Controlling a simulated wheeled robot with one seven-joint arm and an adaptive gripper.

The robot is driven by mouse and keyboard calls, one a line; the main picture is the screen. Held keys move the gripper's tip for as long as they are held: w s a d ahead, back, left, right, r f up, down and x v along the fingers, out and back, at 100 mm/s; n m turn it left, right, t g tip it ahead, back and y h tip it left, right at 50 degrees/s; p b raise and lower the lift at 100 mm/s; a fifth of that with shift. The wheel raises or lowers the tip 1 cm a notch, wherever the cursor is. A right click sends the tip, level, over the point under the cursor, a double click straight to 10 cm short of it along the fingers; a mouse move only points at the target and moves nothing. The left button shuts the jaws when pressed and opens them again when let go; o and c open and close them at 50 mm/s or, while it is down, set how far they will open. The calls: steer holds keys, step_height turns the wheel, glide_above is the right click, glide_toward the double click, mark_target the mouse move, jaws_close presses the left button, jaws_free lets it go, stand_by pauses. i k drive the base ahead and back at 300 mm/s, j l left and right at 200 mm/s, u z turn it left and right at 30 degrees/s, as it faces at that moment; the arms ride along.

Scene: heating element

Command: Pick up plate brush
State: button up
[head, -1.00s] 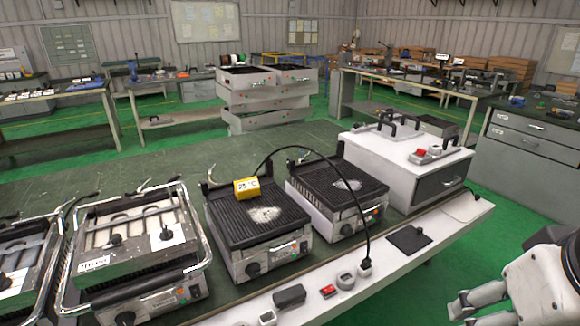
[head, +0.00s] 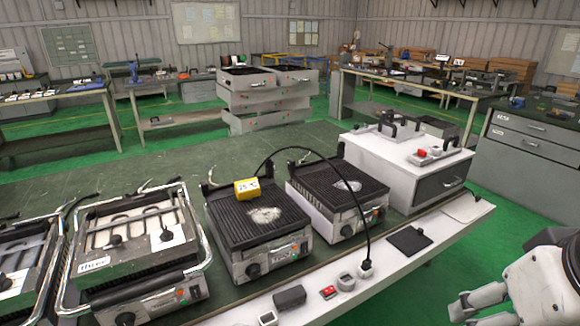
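I cannot pick out the plate brush for certain. A small dark block (head: 289,298) lies on the white front ledge of the bench, and it may be the brush; its bristles do not show. My gripper (head: 466,314) is at the lower right, partly cut off by the picture's bottom edge. Its fingers look apart and I see nothing between them. It is well to the right of the dark block, beyond the ledge, and touches nothing that I can see.
Two ribbed grill plates with pale patches (head: 264,215) (head: 347,185) stand behind the ledge. A yellow 25 °C display (head: 247,189) sits on one; a black cable arches to the ledge. A white cabinet (head: 400,165) stands at right. Green floor (head: 500,235) is free beyond the ledge.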

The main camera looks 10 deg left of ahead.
mark_target(286, 298)
steer(key=u, duration=0.6)
steer(key=i+l+u, duration=0.1)
steer(key=i+l, duration=0.15)
